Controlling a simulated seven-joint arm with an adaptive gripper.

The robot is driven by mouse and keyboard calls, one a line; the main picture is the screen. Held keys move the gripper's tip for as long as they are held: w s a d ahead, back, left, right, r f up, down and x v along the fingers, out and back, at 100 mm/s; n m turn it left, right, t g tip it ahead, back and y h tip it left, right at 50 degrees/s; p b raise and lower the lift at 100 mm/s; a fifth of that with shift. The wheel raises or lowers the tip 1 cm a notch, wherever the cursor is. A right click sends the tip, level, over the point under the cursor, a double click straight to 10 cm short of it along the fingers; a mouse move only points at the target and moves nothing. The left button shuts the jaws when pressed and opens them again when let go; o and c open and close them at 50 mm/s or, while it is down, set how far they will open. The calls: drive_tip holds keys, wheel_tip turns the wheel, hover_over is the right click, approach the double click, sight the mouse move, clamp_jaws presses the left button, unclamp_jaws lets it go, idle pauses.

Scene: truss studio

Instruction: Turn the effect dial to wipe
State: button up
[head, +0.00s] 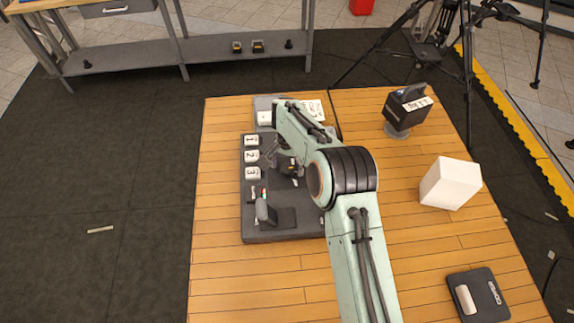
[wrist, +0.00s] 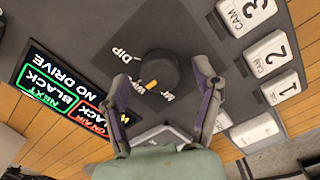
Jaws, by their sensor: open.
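The effect dial (wrist: 160,68) is a round black knob on a dark grey panel (wrist: 105,28) in the wrist view. In the head view, my gripper (head: 290,168) is over the console (head: 252,218), and my arm hides the dial area.
White CAM buttons (wrist: 270,52) stand in a row beside the dial. A lit screen (wrist: 62,95) reads NEXT BLACK and NO DRIVE. On the wooden table (head: 225,275) are a white box (head: 450,184), a black device (head: 407,105) and a dark pad (head: 488,297).

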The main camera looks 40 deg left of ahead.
sight(287, 168)
wheel_tip(287, 168, up, 12)
idle(0.4)
drive_tip(key=shift+f, duration=0.1)
